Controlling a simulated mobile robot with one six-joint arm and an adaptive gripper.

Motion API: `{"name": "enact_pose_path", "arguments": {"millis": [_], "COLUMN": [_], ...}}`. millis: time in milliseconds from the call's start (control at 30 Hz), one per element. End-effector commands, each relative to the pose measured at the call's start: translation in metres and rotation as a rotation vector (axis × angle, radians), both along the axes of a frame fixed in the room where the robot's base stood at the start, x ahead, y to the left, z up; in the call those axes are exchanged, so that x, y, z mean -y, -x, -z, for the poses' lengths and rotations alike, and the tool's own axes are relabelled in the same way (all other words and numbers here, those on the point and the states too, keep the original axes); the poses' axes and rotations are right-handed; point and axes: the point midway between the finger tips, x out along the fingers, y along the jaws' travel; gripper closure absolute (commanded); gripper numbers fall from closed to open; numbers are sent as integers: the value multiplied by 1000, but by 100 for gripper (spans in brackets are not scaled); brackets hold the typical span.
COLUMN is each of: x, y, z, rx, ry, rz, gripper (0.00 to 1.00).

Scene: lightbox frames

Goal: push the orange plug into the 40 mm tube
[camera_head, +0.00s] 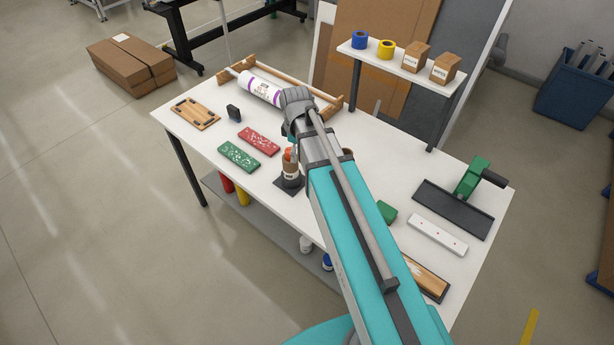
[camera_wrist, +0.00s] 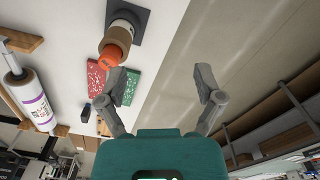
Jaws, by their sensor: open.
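The orange plug (camera_head: 288,154) sits at the top end of a brown cardboard tube (camera_head: 290,167), which stands upright on a dark square base (camera_head: 284,188). In the wrist view the orange plug (camera_wrist: 117,42) sticks out of the end of the tube (camera_wrist: 121,28); how deep it sits is unclear. My gripper (camera_wrist: 163,80) is open and empty, its fingers spread wide. Its left finger, as seen in the wrist view, is close beside the plug; whether they touch cannot be told. In the head view my arm hides most of the gripper.
Red (camera_head: 259,142) and green (camera_head: 249,157) boards lie left of the tube on the white table (camera_head: 205,137). A white roll (camera_head: 260,88) rests in a wooden rack behind. A dark tray (camera_head: 452,209) and a white bar (camera_head: 437,235) lie to the right, beyond my arm.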

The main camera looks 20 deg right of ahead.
Motion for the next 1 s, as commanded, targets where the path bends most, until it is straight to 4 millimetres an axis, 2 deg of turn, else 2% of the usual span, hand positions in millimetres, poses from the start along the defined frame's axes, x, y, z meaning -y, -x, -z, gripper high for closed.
{"name": "enact_pose_path", "arguments": {"millis": [33, 700, 1000], "x": [0, 1, -1], "y": [10, 88, 105], "z": [0, 0, 0], "rx": [0, 0, 0], "ry": [0, 0, 0], "rz": [50, 784, 972], "gripper": [15, 15, 15]}}
